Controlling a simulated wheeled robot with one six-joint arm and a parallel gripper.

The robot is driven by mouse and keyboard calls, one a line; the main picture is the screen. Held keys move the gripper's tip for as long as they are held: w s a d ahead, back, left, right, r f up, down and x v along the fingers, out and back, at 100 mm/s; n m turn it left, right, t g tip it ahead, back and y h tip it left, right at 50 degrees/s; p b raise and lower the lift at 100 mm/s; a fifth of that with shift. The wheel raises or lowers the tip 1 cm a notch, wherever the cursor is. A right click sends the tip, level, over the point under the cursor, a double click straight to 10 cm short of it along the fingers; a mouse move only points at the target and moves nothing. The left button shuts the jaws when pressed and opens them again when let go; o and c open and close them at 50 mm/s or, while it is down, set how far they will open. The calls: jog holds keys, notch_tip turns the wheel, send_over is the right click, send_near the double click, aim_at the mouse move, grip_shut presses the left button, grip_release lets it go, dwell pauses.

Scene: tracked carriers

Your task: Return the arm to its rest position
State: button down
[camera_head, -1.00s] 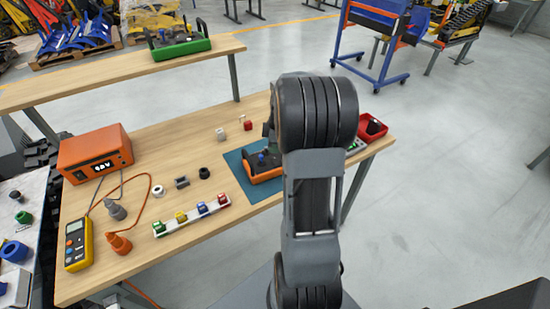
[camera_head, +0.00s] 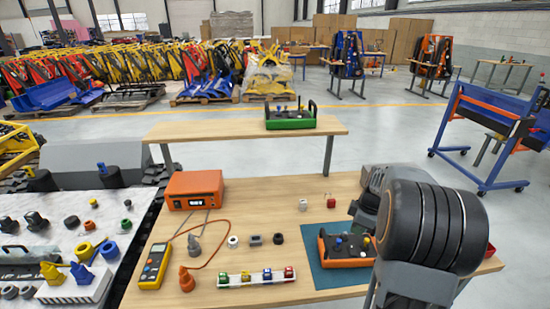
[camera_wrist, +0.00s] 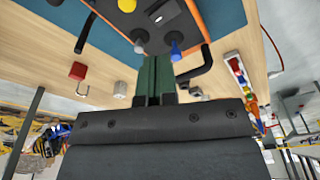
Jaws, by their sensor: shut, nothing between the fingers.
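My arm stands folded at the right of the head view, in front of the right end of the wooden workbench (camera_head: 300,190). My gripper (camera_wrist: 155,88) shows in the wrist view with its fingers shut together and nothing held. In the head view the arm's dark joint and link hide the fingertips. The orange-rimmed carrier (camera_head: 330,259) with knobs and black handles lies on a blue mat (camera_head: 318,279), just left of my arm. In the wrist view the carrier (camera_wrist: 203,30) is beyond the fingertips; I see no contact.
On the bench are an orange power unit (camera_head: 194,190), a yellow multimeter (camera_head: 153,266), and a white strip of coloured blocks (camera_head: 256,278). A green carrier (camera_head: 290,121) sits on the bench behind. A blue cart (camera_head: 484,135) stands right; open floor lies around it.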

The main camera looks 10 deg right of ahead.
jog(key=shift+m, duration=0.7)
jog(key=s+m, duration=0.1)
jog(key=m, duration=0.1)
jog(key=s+a+f+m, duration=0.1)
jog(key=m, duration=0.1)
jog(key=shift+f+m+g, duration=0.2)
jog(key=shift+m+g, duration=0.1)
jog(key=s+a+r+m+t, duration=0.1)
jog(key=s+a+r, duration=0.2)
jog(key=a, duration=0.3)
jog(key=s+a+r+m+t+h, duration=0.1)
jog(key=s+a+r, duration=0.2)
jog(key=a, duration=0.4)
jog(key=s+a+r+m+t, duration=0.1)
jog(key=s+a+r+m, duration=0.1)
jog(key=a, duration=0.5)
jog(key=shift+s+a+r+p, duration=0.15)
jog(key=shift+s+r+p, duration=0.4)
jog(key=shift+s, duration=0.6)
